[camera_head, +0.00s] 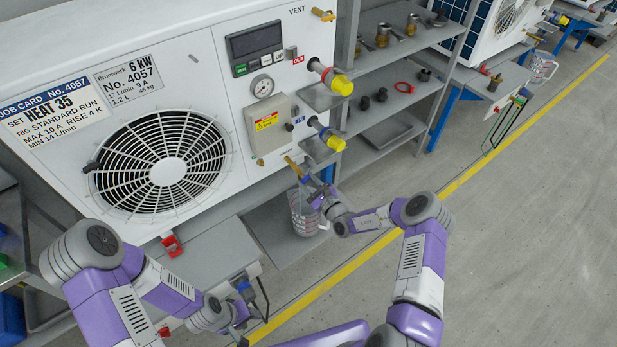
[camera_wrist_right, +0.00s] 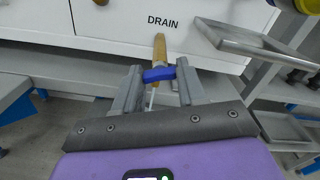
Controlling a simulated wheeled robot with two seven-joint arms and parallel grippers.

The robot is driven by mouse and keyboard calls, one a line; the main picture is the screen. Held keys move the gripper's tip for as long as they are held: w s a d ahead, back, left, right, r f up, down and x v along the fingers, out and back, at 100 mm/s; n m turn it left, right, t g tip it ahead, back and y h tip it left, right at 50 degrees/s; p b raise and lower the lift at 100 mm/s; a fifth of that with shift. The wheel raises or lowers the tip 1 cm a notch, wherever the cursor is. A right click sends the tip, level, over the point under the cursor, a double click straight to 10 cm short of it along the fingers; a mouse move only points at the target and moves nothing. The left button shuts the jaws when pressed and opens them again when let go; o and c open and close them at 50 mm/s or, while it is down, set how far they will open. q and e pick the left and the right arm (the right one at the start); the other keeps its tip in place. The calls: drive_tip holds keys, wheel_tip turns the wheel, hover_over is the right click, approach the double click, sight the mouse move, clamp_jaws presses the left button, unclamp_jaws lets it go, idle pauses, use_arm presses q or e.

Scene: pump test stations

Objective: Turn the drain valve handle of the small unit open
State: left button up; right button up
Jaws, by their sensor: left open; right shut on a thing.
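The small unit (camera_head: 190,60) is a white box with a round fan grille, a display and a gauge, seen in the head view. Its brass drain valve (camera_head: 292,165) sticks out low on the front at the right. In the right wrist view the brass valve (camera_wrist_right: 160,48) is below the printed word DRAIN, with its blue handle (camera_wrist_right: 158,74) across it. My right gripper (camera_head: 312,188) is at the valve, its two fingers on either side of the blue handle, shut on it. My left gripper (camera_head: 262,300) is open and empty, low in front of the unit.
A clear measuring jug (camera_head: 302,218) stands below the drain valve, partly behind my right gripper. Yellow-capped pipe ports (camera_head: 340,84) stick out above it. Grey shelves (camera_head: 385,95) with fittings stand to the right. The floor beyond the yellow line (camera_head: 480,160) is clear.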

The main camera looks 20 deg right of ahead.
drive_tip(key=n+p, duration=0.2)
drive_tip(key=n, duration=0.1)
drive_tip(key=shift+r, duration=0.15)
drive_tip(key=n+p, duration=0.2)
drive_tip(key=n, duration=0.1)
drive_tip(key=shift+n, duration=0.3)
drive_tip(key=n+p, duration=0.1)
drive_tip(key=n, duration=0.2)
drive_tip(key=shift+p, duration=0.4)
drive_tip(key=shift+n+p, duration=0.55)
drive_tip(key=shift+n, duration=1.05)
drive_tip(key=shift+f, duration=0.2)
drive_tip(key=o, duration=1.1)
drive_tip(key=shift+c, duration=0.2)
